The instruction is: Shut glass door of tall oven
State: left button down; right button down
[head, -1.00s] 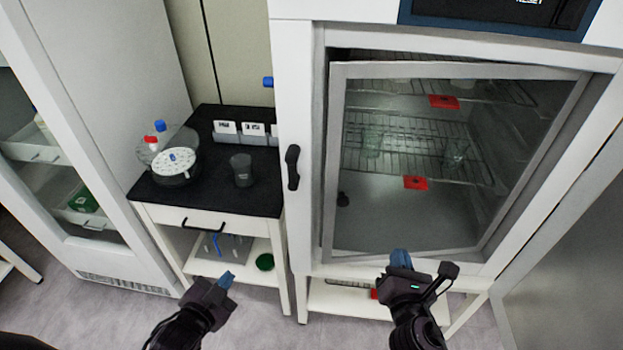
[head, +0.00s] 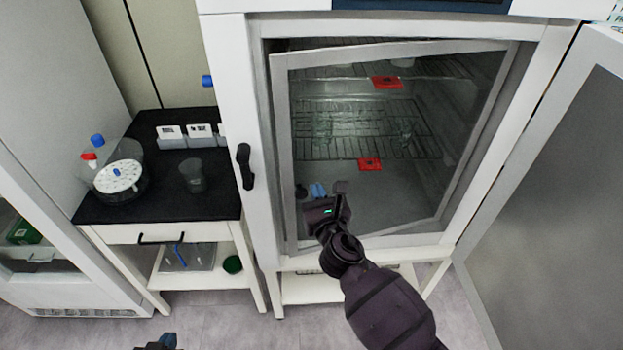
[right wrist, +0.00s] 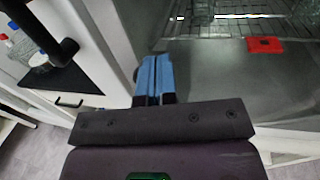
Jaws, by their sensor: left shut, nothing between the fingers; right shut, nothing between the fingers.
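The tall oven (head: 232,95) is a white cabinet with a grey-framed glass door (head: 283,165). The door stands slightly ajar, tilted against the oven's frame, with wire shelves visible through the glass. A black handle (head: 244,167) is on the oven's left front post; it also shows in the right wrist view (right wrist: 45,45). My right gripper (head: 317,190) is shut and empty, in front of the lower left part of the door. Its blue fingers (right wrist: 153,78) are together in the right wrist view; I cannot tell whether they touch the glass. My left gripper (head: 168,341) is shut at the bottom edge.
Left of the oven stands a small table with a black top (head: 150,207), holding a round white-topped device (head: 118,177), a dark beaker (head: 192,176) and card holders (head: 185,141). A large grey panel (head: 560,200) stands at the right.

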aim_at(309, 173)
jog(key=shift+x, duration=2.25)
